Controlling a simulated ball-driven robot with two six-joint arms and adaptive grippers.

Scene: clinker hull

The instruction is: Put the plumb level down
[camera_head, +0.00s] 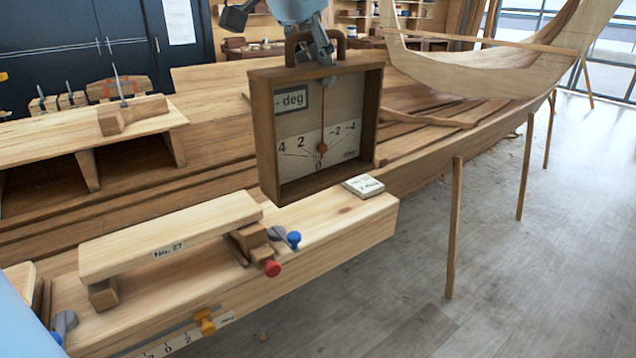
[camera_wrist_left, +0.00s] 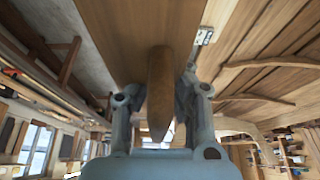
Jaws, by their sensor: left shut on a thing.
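The plumb level (camera_head: 268,140) is a square wooden frame with a pale dial, a "- deg" window and a red-pivoted needle pointing close to 0. It hangs upright in the middle of the head view. My left gripper (camera_head: 316,52) is shut on the wooden handle on its top. In the left wrist view the gripper (camera_wrist_left: 160,110) holds the handle between its fingers, with the level's wooden body (camera_wrist_left: 125,30) beyond. The level appears to be above the front timber's right part; the gap below it is hard to judge. My right gripper is not in view.
The front timber (camera_head: 350,228) carries a plank marked "No. 27" (camera_head: 170,236), blue (camera_head: 294,238) and red (camera_head: 272,268) knobs, and a small white block (camera_head: 363,186). The hull (camera_head: 480,125) lies behind; grey floor is open at right.

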